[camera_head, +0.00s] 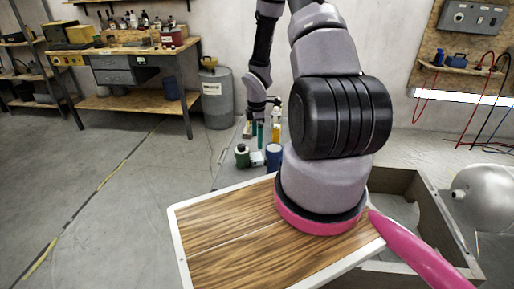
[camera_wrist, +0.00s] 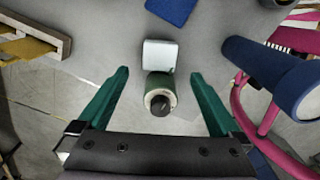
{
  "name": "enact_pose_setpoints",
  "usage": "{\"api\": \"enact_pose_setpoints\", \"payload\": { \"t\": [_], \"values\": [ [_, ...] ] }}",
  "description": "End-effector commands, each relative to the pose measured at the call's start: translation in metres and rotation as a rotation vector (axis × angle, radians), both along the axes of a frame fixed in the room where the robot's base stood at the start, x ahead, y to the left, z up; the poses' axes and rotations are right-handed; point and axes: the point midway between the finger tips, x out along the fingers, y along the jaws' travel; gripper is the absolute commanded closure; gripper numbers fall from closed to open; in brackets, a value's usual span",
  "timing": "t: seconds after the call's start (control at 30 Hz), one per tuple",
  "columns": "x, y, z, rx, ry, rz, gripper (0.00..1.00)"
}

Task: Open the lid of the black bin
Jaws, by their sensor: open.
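I cannot make out a black bin with a lid for certain in either view. My gripper (camera_wrist: 162,72) has two teal fingers spread apart, with nothing held between them. In the wrist view a green jar with a dark cap (camera_wrist: 160,95) shows between the fingers; I cannot tell how far below them it is. In the head view my gripper (camera_head: 267,132) is small, behind my large arm link, above a grey surface. The green jar also shows there (camera_head: 242,155), left of a white box (camera_head: 257,158).
A blue container (camera_head: 273,156) stands right of the white box. A wood-topped, white-edged panel (camera_head: 215,225) fills the foreground, with an open grey box (camera_head: 425,195) to its right. A grey barrel (camera_head: 217,98) stands by a workbench (camera_head: 125,52). The floor at left is clear.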

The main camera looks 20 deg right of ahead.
Motion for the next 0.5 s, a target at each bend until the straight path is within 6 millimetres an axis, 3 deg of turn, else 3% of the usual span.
{"api": "enact_pose_setpoints", "payload": {
  "t": [0.1,0.37,0.5],
  "values": [
    [0.000,0.000,0.013,0.000,-0.001,-0.001,0.00],
    [0.001,0.000,0.021,-0.003,-0.004,-0.007,0.00],
    [0.005,-0.001,0.049,-0.022,-0.027,-0.073,0.00]
  ]
}}
